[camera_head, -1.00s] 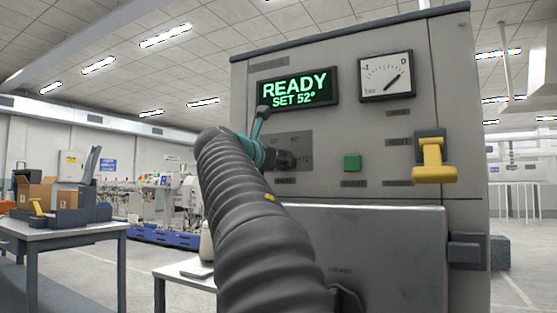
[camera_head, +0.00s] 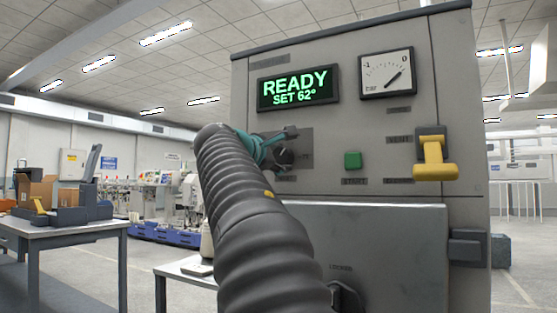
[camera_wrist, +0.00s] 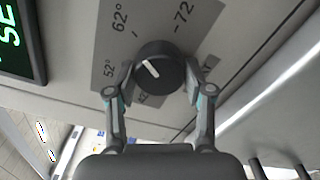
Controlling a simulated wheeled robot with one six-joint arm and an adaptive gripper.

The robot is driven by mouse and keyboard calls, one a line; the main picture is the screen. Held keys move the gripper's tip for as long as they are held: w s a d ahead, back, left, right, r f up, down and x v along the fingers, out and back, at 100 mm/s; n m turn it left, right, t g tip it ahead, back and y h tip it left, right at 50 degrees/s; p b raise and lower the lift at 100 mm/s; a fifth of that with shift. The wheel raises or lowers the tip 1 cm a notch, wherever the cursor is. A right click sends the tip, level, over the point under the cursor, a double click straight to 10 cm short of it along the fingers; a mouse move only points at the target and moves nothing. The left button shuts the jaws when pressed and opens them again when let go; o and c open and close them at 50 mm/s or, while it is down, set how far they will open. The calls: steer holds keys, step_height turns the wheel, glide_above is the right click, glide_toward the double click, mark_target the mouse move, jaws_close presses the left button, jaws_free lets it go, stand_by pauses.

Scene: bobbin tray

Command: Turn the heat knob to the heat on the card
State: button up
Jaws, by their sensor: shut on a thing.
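The black heat knob (camera_wrist: 168,62) sits on a grey dial plate (camera_wrist: 112,42) in the wrist view. Its white mark points up and left, roughly toward the 62° label. The 52° and 72° labels also show, and another label below is partly hidden. My gripper (camera_wrist: 160,82) is shut on the knob, one finger on each side. In the head view my gripper (camera_head: 277,148) is turned sideways at the knob, which is partly covered. I cannot see the heat card in either view.
A round-needle gauge (camera_head: 386,73), a green button (camera_head: 352,161) and a yellow lever (camera_head: 434,158) are on the panel right of the knob. A pale door (camera_head: 385,250) juts below. A table with boxes (camera_head: 60,222) stands far left.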

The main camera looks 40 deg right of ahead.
steer(key=m+b, duration=0.1)
steer(key=m, duration=0.4)
steer(key=shift+m, duration=0.3)
steer(key=m+b, duration=0.1)
steer(key=m, duration=0.3)
steer(key=shift+r+m, duration=0.15)
steer(key=shift+m, duration=0.55)
steer(key=o, duration=1.2)
steer(key=shift+c, duration=0.2)
steer(key=v, duration=1.2)
